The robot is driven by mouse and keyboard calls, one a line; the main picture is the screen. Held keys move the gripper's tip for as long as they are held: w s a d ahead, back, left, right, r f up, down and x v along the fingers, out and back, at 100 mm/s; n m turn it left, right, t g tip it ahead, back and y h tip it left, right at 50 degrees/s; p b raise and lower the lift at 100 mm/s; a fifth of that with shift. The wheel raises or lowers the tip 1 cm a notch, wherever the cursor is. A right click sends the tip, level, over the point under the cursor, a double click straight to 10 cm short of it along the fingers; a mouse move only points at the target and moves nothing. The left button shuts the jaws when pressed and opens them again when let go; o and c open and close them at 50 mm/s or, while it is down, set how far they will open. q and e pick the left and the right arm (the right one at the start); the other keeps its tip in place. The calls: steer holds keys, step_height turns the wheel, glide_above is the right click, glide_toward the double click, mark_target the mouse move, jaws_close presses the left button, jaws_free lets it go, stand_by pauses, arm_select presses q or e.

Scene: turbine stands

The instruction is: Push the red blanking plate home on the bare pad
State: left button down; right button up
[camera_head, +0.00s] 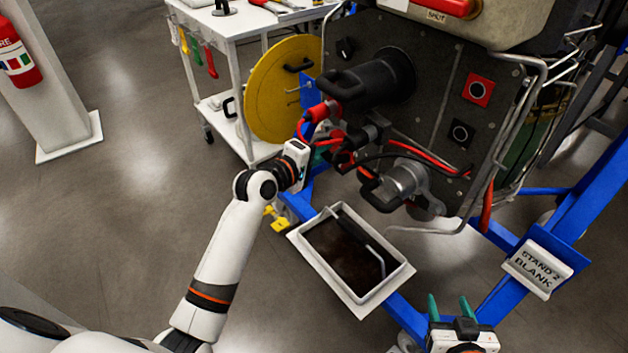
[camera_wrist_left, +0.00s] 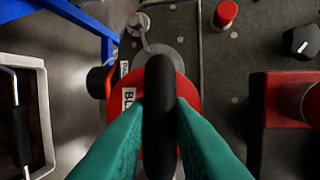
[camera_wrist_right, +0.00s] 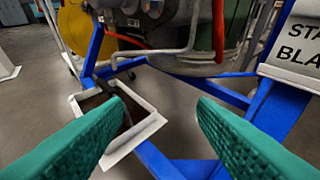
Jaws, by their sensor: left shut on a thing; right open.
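The red blanking plate (camera_wrist_left: 189,92) is a red disc with a white label and a black bar handle (camera_wrist_left: 160,75). My left gripper (camera_wrist_left: 160,112) is shut on that handle, one green finger on each side. In the head view my left gripper (camera_head: 309,146) is at the left side of the dark turbine panel (camera_head: 440,75), among red and black parts. The plate hides what is behind it, so I cannot tell whether it touches the bare pad. My right gripper (camera_head: 450,304) is open and empty, low at the front; its spread fingers also show in the right wrist view (camera_wrist_right: 160,108).
A white tray (camera_head: 312,262) with dark contents and a bar stands below the turbine. The blue stand frame (camera_head: 505,293) carries a "STAND 2 BLANK" sign (camera_head: 538,268). A white trolley (camera_head: 240,20) stands behind, with a yellow disc (camera_head: 272,95) near it. Grey pipes and cables line the panel.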

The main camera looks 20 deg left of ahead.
mark_target(332, 142)
arm_select(q)
steer(key=w+f+n+t+y+b, duration=0.1)
steer(key=w+f+n+t+b, duration=0.1)
steer(key=w+b, duration=0.4)
steer(key=shift+w+f+t+y, duration=0.3)
steer(key=shift+w+f+t, duration=0.3)
steer(key=shift+w, duration=0.35)
arm_select(e)
step_height(332, 142, up, 11)
steer(key=t+y, duration=0.1)
steer(key=t, duration=0.4)
steer(key=shift+s+a+f+y, duration=0.2)
steer(key=shift+s+a+y, duration=0.15)
steer(key=shift+s, duration=0.1)
arm_select(q)
steer(key=shift+f, duration=0.1)
arm_select(e)
steer(key=shift+d+f+g, duration=0.2)
steer(key=shift+f+g, duration=0.2)
steer(key=shift+f, duration=0.45)
arm_select(q)
steer(key=shift+w+p, duration=0.1)
steer(key=shift+p, duration=0.25)
arm_select(e)
steer(key=shift+f, duration=0.1)
